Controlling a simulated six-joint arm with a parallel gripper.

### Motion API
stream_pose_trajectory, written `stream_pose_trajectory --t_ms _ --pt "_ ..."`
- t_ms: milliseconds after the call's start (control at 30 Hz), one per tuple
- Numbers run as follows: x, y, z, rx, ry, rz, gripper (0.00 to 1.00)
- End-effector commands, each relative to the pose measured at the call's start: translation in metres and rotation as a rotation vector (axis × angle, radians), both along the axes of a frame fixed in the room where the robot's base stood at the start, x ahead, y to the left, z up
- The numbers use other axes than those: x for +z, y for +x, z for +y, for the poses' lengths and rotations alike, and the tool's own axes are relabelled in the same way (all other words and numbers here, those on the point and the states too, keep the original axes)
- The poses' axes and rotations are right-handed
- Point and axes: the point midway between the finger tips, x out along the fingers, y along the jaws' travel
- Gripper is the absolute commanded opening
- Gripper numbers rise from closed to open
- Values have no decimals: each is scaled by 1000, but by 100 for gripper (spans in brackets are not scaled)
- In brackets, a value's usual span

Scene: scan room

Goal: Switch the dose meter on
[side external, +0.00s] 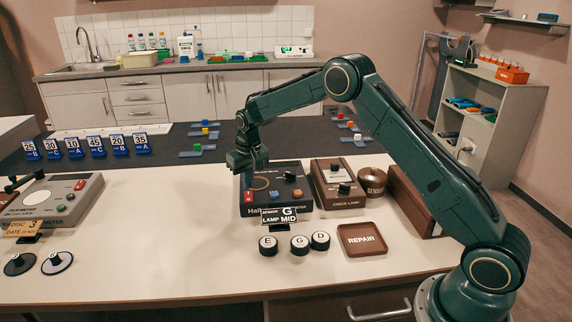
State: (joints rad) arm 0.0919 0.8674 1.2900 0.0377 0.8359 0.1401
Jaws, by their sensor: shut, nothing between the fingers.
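A dark box with "Hall" and "METER" lettering (297,205) stands on the white table, left of the check lamp; it appears to be the dose meter. Part of its lettering is hidden. Its top has a round ring, a black knob (290,177), an orange button, a blue button (274,194) and a red switch (249,197) at the front left. I cannot tell the switch's position. My gripper (259,171) is shut and empty, pointing down over the left part of the box, behind the red switch. Whether it touches the box is unclear.
A "SENSOR G, LAMP MID" card (279,215) stands before the box. Round pieces E (268,245), G (299,245) and D (320,241) sit in front. A grey device (85,190) is far left.

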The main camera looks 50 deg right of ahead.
Motion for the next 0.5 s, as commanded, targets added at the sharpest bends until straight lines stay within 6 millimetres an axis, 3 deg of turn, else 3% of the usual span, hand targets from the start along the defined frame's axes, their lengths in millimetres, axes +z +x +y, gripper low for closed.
stream_pose_trajectory --t_ms 500 --pt "-3 0 0 0 0 1 0"
